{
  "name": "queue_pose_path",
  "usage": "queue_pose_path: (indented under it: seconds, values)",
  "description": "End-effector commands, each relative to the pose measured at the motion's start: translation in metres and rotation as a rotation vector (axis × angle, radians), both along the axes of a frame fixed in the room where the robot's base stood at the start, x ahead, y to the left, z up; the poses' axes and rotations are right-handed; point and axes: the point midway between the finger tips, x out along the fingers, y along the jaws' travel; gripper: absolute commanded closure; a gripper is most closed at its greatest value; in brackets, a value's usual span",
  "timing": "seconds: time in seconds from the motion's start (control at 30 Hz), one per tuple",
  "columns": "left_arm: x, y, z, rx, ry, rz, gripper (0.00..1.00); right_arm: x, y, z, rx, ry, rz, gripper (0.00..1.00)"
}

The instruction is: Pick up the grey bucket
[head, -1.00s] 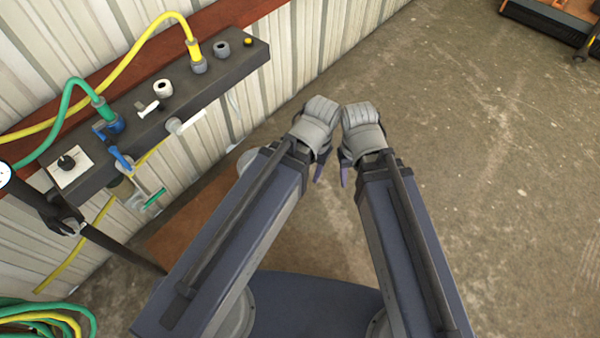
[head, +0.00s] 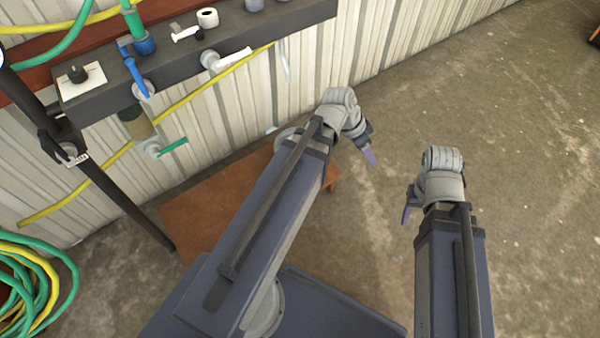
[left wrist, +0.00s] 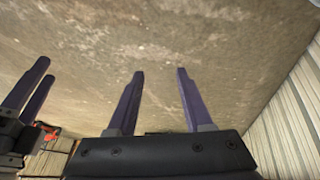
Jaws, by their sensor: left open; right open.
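A pale grey rounded thing (head: 287,134) shows just behind my left arm in the head view, above a low brown wooden surface. It may be the grey bucket, but my arm hides most of it, so I cannot be sure. My left gripper (head: 368,156) is to the right of it, empty and pointing down to the right. In the left wrist view its two purple fingers (left wrist: 160,72) are apart with only floor beyond. My right gripper (head: 407,208) is lower right, open over bare concrete; its fingers (left wrist: 32,92) also show at the left wrist view's left edge.
A dark wall-mounted rail (head: 180,55) carries taps, hose fittings and hoses. A brown low wooden table (head: 205,215) stands by the corrugated wall. Coiled green and yellow hose (head: 35,285) lies at lower left, near a dark slanting pole (head: 125,203). Concrete floor (head: 500,130) is clear on the right.

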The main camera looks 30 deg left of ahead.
Motion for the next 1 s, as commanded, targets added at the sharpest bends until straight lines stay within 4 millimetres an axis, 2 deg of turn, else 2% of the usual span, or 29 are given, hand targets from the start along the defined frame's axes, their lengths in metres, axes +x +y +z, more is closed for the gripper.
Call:
queue_pose_path:
  seconds: [0.03,0.1,0.37,0.57,0.7,0.83,1.0]
  values:
    - [0.010,0.013,-0.034,-0.020,-0.044,-0.002,0.49,0.000,0.000,-0.038,0.000,0.000,0.000,0.50]
    - [0.022,0.027,-0.052,-0.042,-0.112,-0.016,0.49,0.000,0.000,-0.063,0.000,-0.001,0.000,0.50]
    - [0.059,0.095,-0.114,-0.071,-0.382,-0.031,0.49,0.001,0.000,-0.155,0.000,-0.002,0.000,0.50]
    - [0.078,0.160,-0.158,-0.028,-0.597,-0.011,0.49,0.001,0.000,-0.226,-0.001,-0.004,0.000,0.50]
    - [0.084,0.212,-0.187,0.035,-0.739,0.016,0.49,0.001,0.000,-0.275,-0.001,-0.004,0.000,0.50]
    - [0.084,0.256,-0.206,0.105,-0.848,0.047,0.49,0.001,0.000,-0.311,0.000,-0.005,0.001,0.50]
    - [0.080,0.296,-0.219,0.180,-0.935,0.075,0.49,0.001,0.000,-0.338,-0.001,-0.007,0.001,0.50]
